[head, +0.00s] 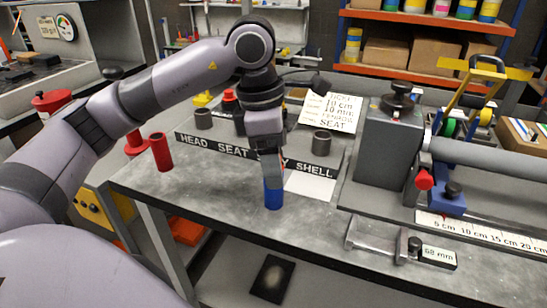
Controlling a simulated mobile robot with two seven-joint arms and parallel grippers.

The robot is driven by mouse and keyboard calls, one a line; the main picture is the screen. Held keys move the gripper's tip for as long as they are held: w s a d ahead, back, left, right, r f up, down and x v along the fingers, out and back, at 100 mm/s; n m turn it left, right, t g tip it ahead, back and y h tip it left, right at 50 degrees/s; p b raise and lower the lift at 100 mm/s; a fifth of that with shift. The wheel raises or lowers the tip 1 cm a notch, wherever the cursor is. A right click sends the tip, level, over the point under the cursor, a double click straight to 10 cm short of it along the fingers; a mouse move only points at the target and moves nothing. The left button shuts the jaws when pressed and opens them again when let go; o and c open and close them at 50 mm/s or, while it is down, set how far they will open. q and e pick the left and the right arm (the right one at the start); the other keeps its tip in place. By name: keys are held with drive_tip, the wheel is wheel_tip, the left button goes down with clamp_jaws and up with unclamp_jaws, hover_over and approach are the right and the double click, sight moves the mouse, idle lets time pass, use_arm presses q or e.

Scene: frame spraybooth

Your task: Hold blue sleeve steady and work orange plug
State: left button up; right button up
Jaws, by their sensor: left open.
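The blue sleeve (273,195) stands upright on the grey bench top, near the front edge. My left gripper (270,172) points down directly over it, its fingers at the sleeve's top. The gripper is open; I cannot tell whether the fingers touch the sleeve. The top of the sleeve is partly hidden by the gripper. I cannot make out an orange plug; it may be hidden behind the fingers. My right gripper is not in view.
A red cylinder (160,152) stands at the bench's left. Grey cylinders (321,143) (204,119) stand behind a black label strip (190,140). A grey fixture (388,148) and a clamp gauge (410,246) fill the right. Bare bench lies left of the sleeve.

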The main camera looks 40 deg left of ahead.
use_arm(q)
drive_tip(key=r, duration=0.6)
drive_tip(key=shift+s+a+r, duration=0.2)
drive_tip(key=shift+s+a, duration=0.05)
drive_tip(key=shift+a, duration=0.1)
drive_tip(key=shift+a+r, duration=0.1)
drive_tip(key=shift+r, duration=0.25)
